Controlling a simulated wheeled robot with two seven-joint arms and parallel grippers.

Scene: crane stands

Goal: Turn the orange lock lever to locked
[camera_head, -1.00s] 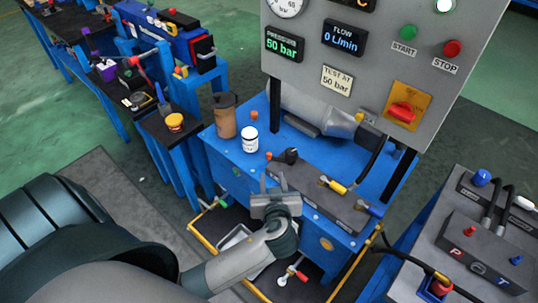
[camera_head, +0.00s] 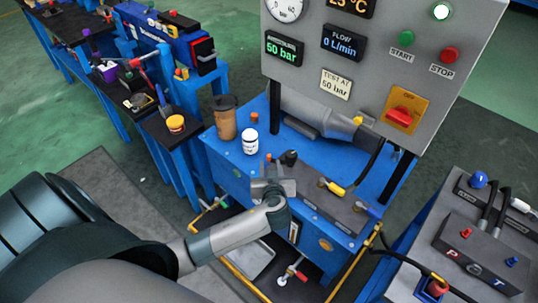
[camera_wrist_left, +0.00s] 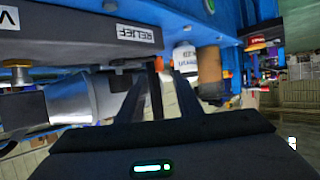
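A small orange piece (camera_head: 269,157) stands by the far end of the dark grey valve block (camera_head: 322,204), beside a black knob (camera_head: 289,157). It is too small to tell whether it is the lock lever or how it is turned. My left gripper (camera_head: 270,186) is at the front of the block's far end, just below the orange piece and the black knob. In the left wrist view its two dark fingers (camera_wrist_left: 167,92) are a little apart with nothing seen held between them. A RELIEF label (camera_wrist_left: 135,34) shows just above the fingers. My right gripper is out of view.
A white bottle (camera_head: 250,142) and a brown cup (camera_head: 224,117) stand on the blue bench behind the gripper. A grey panel (camera_head: 365,95) with a red-orange switch (camera_head: 402,116) rises at the back.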

